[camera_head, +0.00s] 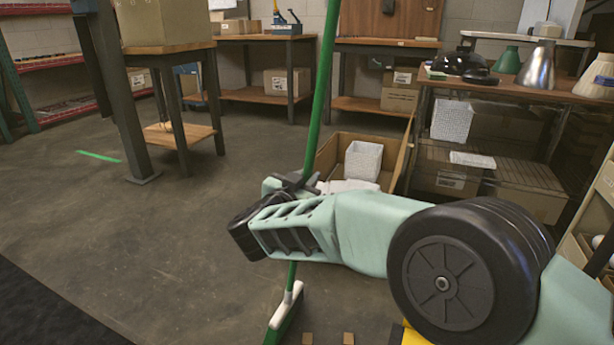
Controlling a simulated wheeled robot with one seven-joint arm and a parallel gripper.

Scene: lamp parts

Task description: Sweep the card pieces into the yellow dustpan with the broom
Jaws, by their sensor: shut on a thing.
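My gripper (291,187) is shut on the green handle of the broom (325,85), near the middle of the picture. The broom stands nearly upright, leaning slightly. Its white and green head (286,312) is at the bottom of the picture, at the floor, partly cut off by the lower edge. Two small brown card pieces (308,339) and (348,338) lie on the floor to the right of the broom head, apart from it. A yellow edge, apparently the dustpan (414,337), shows farther right; most of it is hidden by my arm or out of frame.
An open cardboard box (396,157) with white items stands on the floor behind my gripper. Wooden workbenches (257,38) line the back, and lamp shades (540,66) stand on the right one. The floor at left is mostly clear, with a dark mat (40,310) at lower left.

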